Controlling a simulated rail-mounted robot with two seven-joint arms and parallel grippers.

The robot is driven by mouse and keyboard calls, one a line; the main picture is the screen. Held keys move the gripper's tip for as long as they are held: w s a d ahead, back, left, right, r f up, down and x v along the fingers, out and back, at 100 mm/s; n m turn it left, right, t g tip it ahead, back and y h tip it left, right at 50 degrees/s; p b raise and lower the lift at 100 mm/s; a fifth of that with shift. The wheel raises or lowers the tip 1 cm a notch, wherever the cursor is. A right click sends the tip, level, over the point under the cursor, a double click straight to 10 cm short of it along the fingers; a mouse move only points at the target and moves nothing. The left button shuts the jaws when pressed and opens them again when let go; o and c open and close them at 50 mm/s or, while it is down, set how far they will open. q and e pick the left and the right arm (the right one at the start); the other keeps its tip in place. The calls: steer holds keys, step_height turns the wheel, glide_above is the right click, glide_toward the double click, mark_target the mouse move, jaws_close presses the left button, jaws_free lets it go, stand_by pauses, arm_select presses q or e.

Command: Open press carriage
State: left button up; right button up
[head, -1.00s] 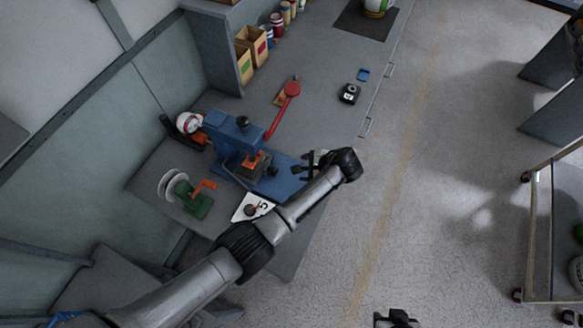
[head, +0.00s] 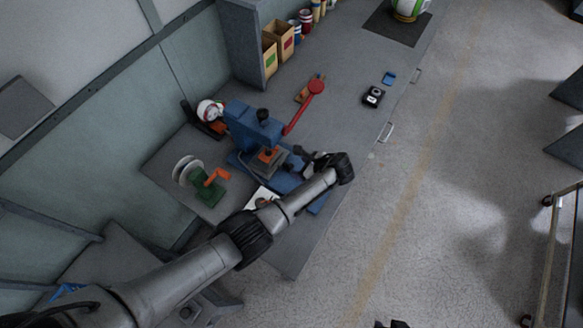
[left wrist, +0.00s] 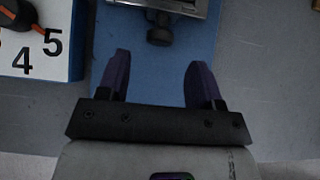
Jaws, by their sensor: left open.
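The blue press (head: 250,126) stands on the grey bench, with a red lever ending in a round red knob (head: 316,87). Its carriage (head: 268,160), a grey metal block with orange on top, sits low at the press's front. In the left wrist view the carriage's metal edge (left wrist: 185,7) is at the top, with a dark knob (left wrist: 160,30) sticking out toward me. My left gripper (left wrist: 157,82) is open and empty over the blue base. Its fingers point at the knob, which is centred between them and just beyond their tips. In the head view my left gripper (head: 305,158) is beside the carriage.
A white numbered dial plate (left wrist: 35,45) is left of my fingers. A green reel stand with an orange crank (head: 205,185) stands at the bench's left. A black device (head: 373,97) lies farther back. A sliver of my right gripper (head: 393,324) shows at the bottom edge.

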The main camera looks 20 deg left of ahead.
mark_target(291, 168)
arm_select(q)
steer(key=shift+b+x, duration=0.65)
steer(key=shift+x, duration=2.35)
steer(key=shift+c, duration=0.3)
jaws_close()
steer(key=shift+d, duration=0.1)
